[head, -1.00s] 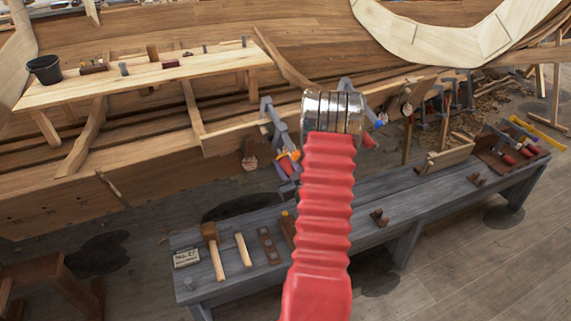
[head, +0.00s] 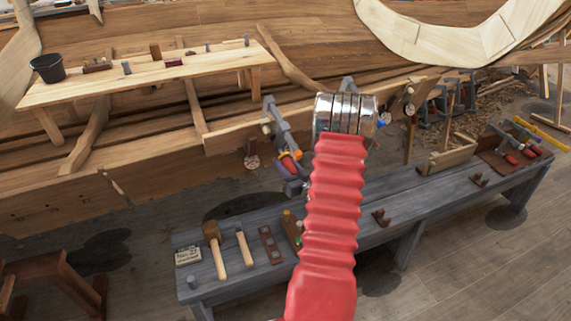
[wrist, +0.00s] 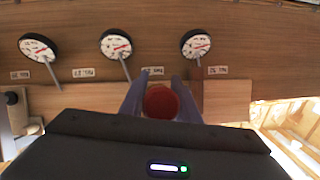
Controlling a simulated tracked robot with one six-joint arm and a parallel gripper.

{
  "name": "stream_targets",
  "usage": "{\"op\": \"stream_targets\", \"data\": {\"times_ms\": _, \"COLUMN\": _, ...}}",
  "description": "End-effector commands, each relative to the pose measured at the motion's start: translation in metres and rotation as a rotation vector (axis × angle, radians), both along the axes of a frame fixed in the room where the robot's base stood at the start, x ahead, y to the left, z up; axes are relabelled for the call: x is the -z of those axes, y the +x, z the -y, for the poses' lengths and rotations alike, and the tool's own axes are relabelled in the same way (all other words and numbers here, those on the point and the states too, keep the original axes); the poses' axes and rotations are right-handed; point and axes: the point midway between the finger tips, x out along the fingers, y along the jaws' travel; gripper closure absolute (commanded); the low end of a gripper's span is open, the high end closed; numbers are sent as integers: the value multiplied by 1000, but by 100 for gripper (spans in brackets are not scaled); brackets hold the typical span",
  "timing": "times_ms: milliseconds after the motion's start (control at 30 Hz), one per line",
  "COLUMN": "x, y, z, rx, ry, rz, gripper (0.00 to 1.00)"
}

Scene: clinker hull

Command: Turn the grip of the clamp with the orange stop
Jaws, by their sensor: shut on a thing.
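The grey clamp with the orange stop (head: 297,154) hangs on the hull's plank edge, left of my red arm in the head view. A second clamp, with a blue stop (head: 385,120), is to the right and mostly hidden behind my arm. How far the grip is turned cannot be told.
Three round dials, one (wrist: 196,44) near the grip, line the plank in the wrist view. A grey bench (head: 350,216) with mallets (head: 213,248) and blocks stands below. A plank shelf with a black bucket (head: 47,68) is at upper left. Floor at lower right is clear.

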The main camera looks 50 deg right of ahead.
Motion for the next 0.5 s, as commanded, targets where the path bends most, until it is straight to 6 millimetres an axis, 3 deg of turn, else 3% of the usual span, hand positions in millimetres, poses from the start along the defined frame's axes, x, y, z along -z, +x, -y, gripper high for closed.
{"op": "stream_targets", "data": {"times_ms": 300, "x": 0, "y": -1, "z": 1, "rx": 3, "ry": 0, "rz": 1, "gripper": 52}}
{"op": "stream_targets", "data": {"times_ms": 500, "x": 0, "y": -1, "z": 0, "rx": 2, "ry": -1, "rz": 0, "gripper": 52}}
